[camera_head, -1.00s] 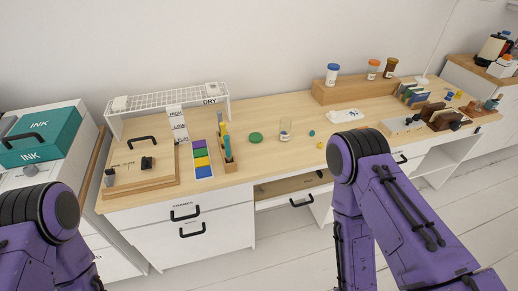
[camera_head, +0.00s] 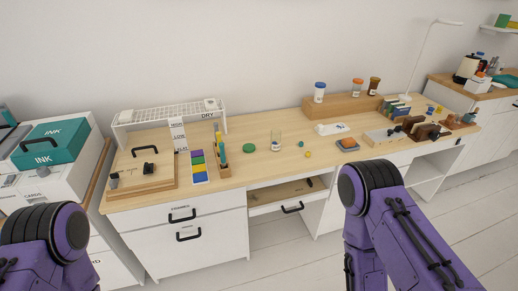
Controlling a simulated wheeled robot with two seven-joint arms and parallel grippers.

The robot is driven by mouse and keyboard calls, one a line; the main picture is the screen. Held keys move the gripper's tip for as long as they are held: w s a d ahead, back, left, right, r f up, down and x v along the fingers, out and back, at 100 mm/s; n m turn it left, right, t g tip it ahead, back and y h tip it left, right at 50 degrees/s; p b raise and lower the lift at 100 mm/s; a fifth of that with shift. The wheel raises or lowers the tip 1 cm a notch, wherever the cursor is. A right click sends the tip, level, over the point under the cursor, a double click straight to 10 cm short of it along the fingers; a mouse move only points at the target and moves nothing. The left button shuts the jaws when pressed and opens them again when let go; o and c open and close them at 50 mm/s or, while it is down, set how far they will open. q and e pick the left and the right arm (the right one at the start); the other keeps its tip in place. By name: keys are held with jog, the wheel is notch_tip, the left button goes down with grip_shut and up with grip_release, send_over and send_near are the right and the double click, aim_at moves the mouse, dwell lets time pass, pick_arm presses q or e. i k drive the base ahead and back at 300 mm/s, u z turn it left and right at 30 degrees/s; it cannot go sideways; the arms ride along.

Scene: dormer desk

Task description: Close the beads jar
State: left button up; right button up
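A clear, open glass jar (camera_head: 276,141) stands upright on the wooden desk, right of the middle-left. It is too small to tell what is inside. A round green lid (camera_head: 249,146) lies flat on the desk just left of the jar, apart from it. My two purple arms show at the lower left and lower right, in front of the desk. Neither gripper is in view, and nothing touches the jar or lid.
A pen holder (camera_head: 221,157) and a colour chart (camera_head: 199,167) stand left of the lid. Lidded jars stand on a wooden riser (camera_head: 345,107) at the back. A drawer (camera_head: 290,194) below the jar is partly open. Desk around the jar is mostly clear.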

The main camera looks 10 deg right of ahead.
aim_at(275, 138)
jog(key=z, duration=0.85)
jog(key=i, duration=0.5)
